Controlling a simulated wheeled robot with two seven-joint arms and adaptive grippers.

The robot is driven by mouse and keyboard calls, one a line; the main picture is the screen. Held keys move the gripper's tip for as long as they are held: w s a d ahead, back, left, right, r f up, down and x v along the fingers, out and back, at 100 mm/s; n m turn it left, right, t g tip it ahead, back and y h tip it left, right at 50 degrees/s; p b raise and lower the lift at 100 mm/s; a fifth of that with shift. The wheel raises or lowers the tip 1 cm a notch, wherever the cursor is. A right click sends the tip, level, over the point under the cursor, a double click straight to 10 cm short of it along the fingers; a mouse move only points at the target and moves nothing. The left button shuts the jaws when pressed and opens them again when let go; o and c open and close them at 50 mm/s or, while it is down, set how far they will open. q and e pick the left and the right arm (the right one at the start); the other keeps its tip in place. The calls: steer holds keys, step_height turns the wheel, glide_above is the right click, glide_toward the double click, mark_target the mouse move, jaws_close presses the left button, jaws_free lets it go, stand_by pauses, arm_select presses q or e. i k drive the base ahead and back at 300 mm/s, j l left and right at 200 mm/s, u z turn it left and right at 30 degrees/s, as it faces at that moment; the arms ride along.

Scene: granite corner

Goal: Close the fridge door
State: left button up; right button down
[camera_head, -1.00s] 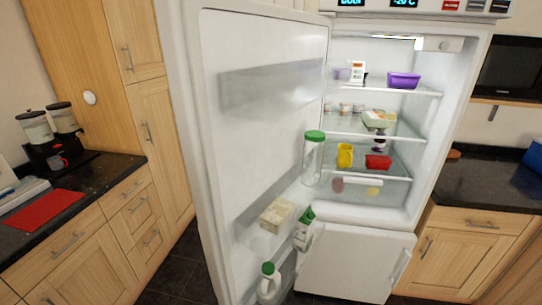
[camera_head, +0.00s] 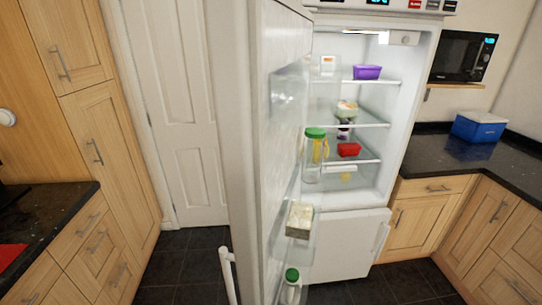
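The white fridge door (camera_head: 235,130) stands wide open in the middle of the head view, seen nearly edge-on, its inner side facing right. A white handle (camera_head: 228,272) shows low on its outer side. The door shelves hold a jar with a green lid (camera_head: 313,160), a pale carton (camera_head: 299,220) and a bottle with a green cap (camera_head: 291,285). The lit fridge interior (camera_head: 360,55) is exposed, with a purple tub (camera_head: 367,72) and a red container (camera_head: 348,149) on its shelves. The lower door (camera_head: 340,245) is shut. Neither gripper is in view.
Wooden cupboards (camera_head: 105,130) and a dark counter (camera_head: 40,215) stand at left. A white room door (camera_head: 180,110) is behind. At right are a counter (camera_head: 465,155), a blue box (camera_head: 479,127) and a microwave (camera_head: 464,57). Dark floor (camera_head: 190,255) is clear left of the fridge door.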

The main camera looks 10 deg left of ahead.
mark_target(260, 56)
steer(key=i+j+z, duration=0.15)
steer(key=j, duration=0.3)
steer(key=j+z, duration=0.2)
steer(key=j, duration=0.25)
steer(key=i+j+z, duration=0.15)
steer(key=j, duration=0.3)
